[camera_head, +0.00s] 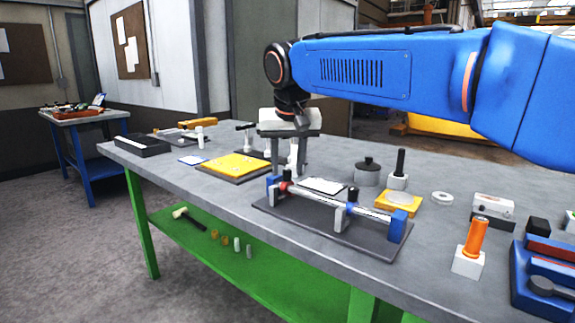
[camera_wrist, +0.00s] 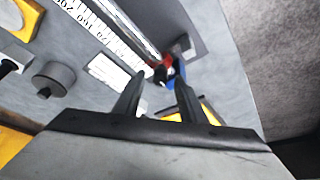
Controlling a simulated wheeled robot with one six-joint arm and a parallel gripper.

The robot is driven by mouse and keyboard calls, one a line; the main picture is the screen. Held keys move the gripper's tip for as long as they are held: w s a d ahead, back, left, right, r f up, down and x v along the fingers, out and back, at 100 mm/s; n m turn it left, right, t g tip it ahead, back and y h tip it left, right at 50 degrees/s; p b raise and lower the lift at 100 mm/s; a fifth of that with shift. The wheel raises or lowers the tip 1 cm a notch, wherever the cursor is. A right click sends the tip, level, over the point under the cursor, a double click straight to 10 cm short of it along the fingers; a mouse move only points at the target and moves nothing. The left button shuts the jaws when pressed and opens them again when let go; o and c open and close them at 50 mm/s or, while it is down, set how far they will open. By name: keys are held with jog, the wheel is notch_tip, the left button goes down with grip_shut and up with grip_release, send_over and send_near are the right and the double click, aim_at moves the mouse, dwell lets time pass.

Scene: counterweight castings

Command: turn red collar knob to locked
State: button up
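The red collar knob (camera_head: 285,187) is near the left blue end block (camera_head: 270,188) of a rail fixture on a dark base plate (camera_head: 310,228). A rod with a printed scale (camera_head: 318,199) runs along the fixture. In the wrist view the red knob (camera_wrist: 160,72) shows just beyond and between my fingertips. My gripper (camera_head: 297,170) points down just above and behind the knob in the head view. In the wrist view my gripper (camera_wrist: 158,86) is open, with an empty gap between its fingers. I cannot read the knob's setting or tell whether the fingers touch it.
A yellow plate (camera_head: 230,167) lies left of the fixture. A dark grey weight (camera_head: 367,172) and a yellow-based part (camera_head: 398,202) stand behind it. An orange cylinder on a white block (camera_head: 473,242) stands right. Bare bench lies in front of the base plate.

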jog(key=v, duration=1.7)
jog(key=shift+s+r, duration=0.1)
